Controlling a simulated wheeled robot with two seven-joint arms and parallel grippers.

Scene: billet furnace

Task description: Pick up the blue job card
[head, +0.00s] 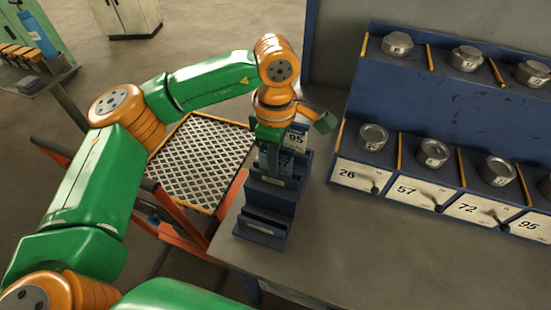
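A dark blue stepped card rack (266,228) stands near the left edge of the grey table. A card with a blue border and the number 95 on white (297,139) stands upright at the back of the rack, partly hidden behind my gripper. My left gripper (270,168) points down over the rack's rear slots, close in front of the card. Its fingers are small and dark against the blue rack, so whether they touch or hold anything cannot be made out. My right gripper is out of view.
A blue two-tier shelf (430,110) with several round metal tins and labels 26, 57, 72 and 95 stands right of the rack. An orange-framed mesh platform (203,160) lies left of the table. The table (345,245) is clear in front.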

